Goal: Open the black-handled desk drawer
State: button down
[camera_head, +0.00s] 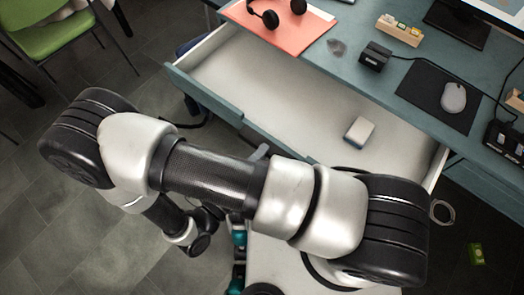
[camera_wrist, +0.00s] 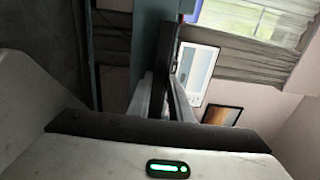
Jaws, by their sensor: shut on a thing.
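The desk drawer (camera_head: 290,85) stands well open from the teal desk (camera_head: 345,65) in the head view. Its inside is white, and its teal front panel (camera_head: 205,97) runs behind my arm. In the wrist view the teal panel (camera_wrist: 147,38) is seen nearly edge-on, with the black handle (camera_wrist: 168,62) along it. My gripper (camera_wrist: 162,92) is shut on the black handle, one finger on each side. In the head view my arm hides the handle and most of my gripper.
A small white and grey-blue box (camera_head: 359,131) lies in the drawer. Headphones (camera_head: 275,13), a black mouse pad (camera_head: 437,97) with a mouse (camera_head: 453,97), and a small black device (camera_head: 375,56) are on the desk. A green chair (camera_head: 58,32) stands at upper left. Grey floor at left is clear.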

jog(key=shift+f, duration=0.25)
jog(key=c, duration=1.7)
grip_release()
jog(key=shift+r, duration=0.1)
jog(key=p+v, duration=0.1)
jog(key=v, duration=1.6)
jog(key=shift+s+a, duration=0.15)
jog(key=shift+s, duration=0.05)
